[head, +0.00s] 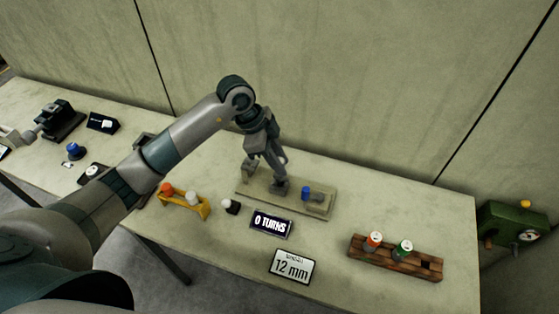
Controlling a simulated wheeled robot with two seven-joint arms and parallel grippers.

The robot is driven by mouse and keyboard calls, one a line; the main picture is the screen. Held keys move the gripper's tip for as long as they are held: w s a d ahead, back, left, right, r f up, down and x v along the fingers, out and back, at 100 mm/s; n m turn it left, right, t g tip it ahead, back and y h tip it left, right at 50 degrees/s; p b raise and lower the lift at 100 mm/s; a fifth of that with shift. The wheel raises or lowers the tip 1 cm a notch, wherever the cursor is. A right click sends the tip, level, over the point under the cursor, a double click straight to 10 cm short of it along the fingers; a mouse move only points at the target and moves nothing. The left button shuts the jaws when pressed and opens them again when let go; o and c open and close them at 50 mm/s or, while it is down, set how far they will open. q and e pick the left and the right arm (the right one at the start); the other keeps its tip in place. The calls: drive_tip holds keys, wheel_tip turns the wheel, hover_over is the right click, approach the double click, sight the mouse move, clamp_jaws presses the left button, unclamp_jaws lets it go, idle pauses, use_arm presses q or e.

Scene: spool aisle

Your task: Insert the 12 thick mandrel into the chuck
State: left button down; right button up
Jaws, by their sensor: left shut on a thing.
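My left gripper (268,170) reaches down over the tan base plate (318,210) in the middle of the table. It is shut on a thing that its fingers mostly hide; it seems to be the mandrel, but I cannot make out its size. A dark grey part (280,188), seemingly the chuck, stands on the plate right below the fingers. I cannot tell whether the held thing touches it or is inside it. A blue knob (305,192) stands on the plate to the right. A yellow rack (184,205) holds an orange-topped and a white-topped piece. My right gripper is not in view.
A sign reads "0 TURNS" (271,223) and another "12 mm" (292,267). A small black-and-white piece (231,207) lies left of them. A wooden rack (428,265) holds orange and green spools. A green machine (515,228) stands at the right.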

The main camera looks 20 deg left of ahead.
use_arm(q)
drive_tip(key=shift+d, duration=0.1)
idle(0.8)
drive_tip(key=shift+f, duration=0.2)
idle(0.3)
drive_tip(key=shift+f+b, duration=0.4)
drive_tip(key=shift+f, duration=1.15)
drive_tip(key=c, duration=1.4)
unclamp_jaws()
drive_tip(key=shift+r, duration=0.1)
drive_tip(key=shift+a+r, duration=0.3)
drive_tip(key=shift+r, duration=0.2)
drive_tip(key=b+v, duration=0.4)
drive_tip(key=v, duration=1.2)
drive_tip(key=shift+s+r, duration=0.1)
